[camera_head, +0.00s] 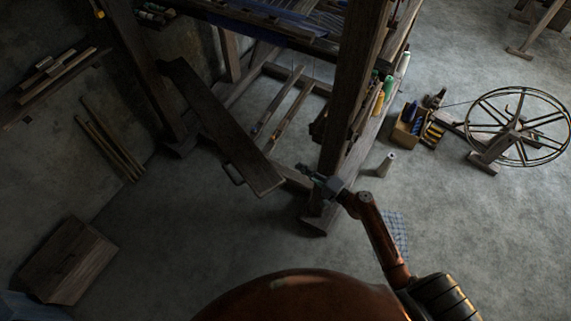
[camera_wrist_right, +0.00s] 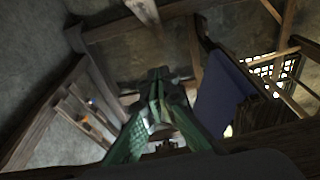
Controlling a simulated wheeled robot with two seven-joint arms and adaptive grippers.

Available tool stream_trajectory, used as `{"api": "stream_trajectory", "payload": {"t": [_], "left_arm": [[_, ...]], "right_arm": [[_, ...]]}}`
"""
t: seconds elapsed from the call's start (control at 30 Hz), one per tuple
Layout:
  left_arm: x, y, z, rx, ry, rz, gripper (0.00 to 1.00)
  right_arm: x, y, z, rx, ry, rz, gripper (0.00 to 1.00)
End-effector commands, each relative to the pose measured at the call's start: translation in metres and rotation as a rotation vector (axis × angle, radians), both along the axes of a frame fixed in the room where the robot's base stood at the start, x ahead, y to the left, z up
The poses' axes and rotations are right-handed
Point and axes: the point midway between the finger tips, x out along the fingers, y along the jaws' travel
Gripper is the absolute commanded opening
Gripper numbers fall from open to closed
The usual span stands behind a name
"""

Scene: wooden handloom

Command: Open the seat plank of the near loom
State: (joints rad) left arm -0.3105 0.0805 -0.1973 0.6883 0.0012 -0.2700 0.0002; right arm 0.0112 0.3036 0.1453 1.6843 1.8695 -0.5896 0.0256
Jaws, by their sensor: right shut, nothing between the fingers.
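The seat plank (camera_head: 222,125) is a long dark board at the near loom (camera_head: 352,85), slanting from upper left to lower right in the head view. A small handle (camera_head: 234,174) shows at its lower left edge. My right gripper (camera_head: 305,170) is just right of the plank's lower end, by the foot of the loom's post, with a small gap between it and the board in the picture. In the right wrist view its green fingers (camera_wrist_right: 157,105) are together and empty. The wrist view does not clearly show the plank. My left gripper is out of view.
Treadles (camera_head: 290,105) lie behind the plank. A cone (camera_head: 386,164), a box of spools (camera_head: 408,128) and a spinning wheel (camera_head: 516,128) stand to the right. A wooden chest (camera_head: 68,262) is at lower left. Blue cloth (camera_wrist_right: 218,95) hangs in the wrist view.

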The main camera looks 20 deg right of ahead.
Motion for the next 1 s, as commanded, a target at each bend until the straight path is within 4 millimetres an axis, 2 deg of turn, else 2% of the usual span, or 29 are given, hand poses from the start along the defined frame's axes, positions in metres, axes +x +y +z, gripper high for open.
{"api": "stream_trajectory", "payload": {"t": [0.17, 0.53, 0.6, 0.8, 1.0], "left_arm": [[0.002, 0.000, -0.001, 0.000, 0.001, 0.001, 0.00], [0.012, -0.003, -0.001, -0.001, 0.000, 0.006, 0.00], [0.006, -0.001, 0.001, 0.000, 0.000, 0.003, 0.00], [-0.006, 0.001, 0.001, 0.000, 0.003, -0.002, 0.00], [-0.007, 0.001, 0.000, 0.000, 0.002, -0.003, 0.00]], "right_arm": [[0.023, 0.013, -0.001, 0.000, 0.000, 0.003, 0.00], [0.086, 0.050, -0.002, -0.002, 0.001, 0.004, 0.00], [0.079, 0.062, -0.001, -0.001, 0.003, 0.005, 0.00], [0.074, 0.081, 0.000, -0.002, 0.001, 0.004, 0.00], [0.073, 0.086, -0.001, -0.002, 0.001, 0.004, 0.00]]}}
